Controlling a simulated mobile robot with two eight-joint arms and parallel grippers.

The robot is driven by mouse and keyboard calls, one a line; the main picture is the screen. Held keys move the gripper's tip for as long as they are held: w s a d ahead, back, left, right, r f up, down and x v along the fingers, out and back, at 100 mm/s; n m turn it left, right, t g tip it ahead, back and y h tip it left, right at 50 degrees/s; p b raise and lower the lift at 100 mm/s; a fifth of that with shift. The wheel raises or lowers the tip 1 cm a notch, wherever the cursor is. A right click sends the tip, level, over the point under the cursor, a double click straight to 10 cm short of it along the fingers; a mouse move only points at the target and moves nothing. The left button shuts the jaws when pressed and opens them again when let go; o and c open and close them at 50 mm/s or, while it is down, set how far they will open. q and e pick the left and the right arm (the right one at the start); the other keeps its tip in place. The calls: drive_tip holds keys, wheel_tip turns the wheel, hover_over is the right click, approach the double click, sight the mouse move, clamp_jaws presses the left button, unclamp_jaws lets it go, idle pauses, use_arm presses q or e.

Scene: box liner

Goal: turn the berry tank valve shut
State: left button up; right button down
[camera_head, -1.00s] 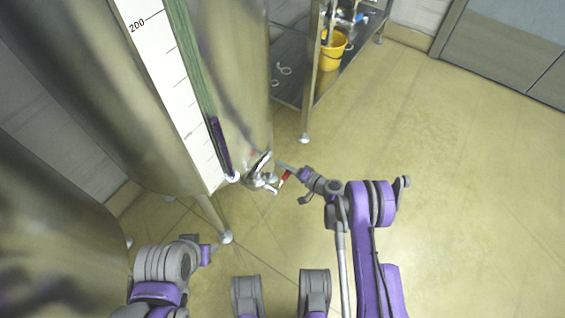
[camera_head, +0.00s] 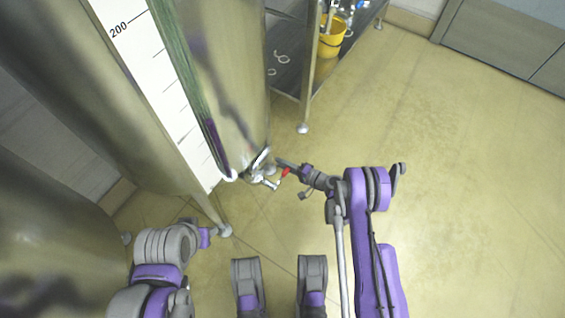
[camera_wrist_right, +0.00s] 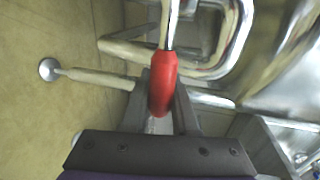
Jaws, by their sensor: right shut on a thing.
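The berry tank (camera_head: 215,70) is a tall steel cylinder with a scale strip on its front in the head view. Its valve (camera_head: 262,178) sits low on the tank, with a red handle (camera_head: 286,171). In the right wrist view the red handle (camera_wrist_right: 163,84) stands between the fingers of my right gripper (camera_wrist_right: 160,105), which is shut on it. The right gripper shows in the head view at the handle (camera_head: 284,165), with the arm coming from the right. My left arm is folded at the lower left; its fingertips are not visible.
A steel rack (camera_head: 308,70) with a yellow bucket (camera_head: 331,40) stands behind the tank. Another steel tank (camera_head: 50,250) is at the lower left. The floor (camera_head: 460,180) on the right is clear.

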drive_tip(key=c, duration=0.7)
unclamp_jaws()
drive_tip(key=p+v, duration=0.2)
drive_tip(key=v, duration=0.9)
drive_tip(key=shift+a, duration=0.1)
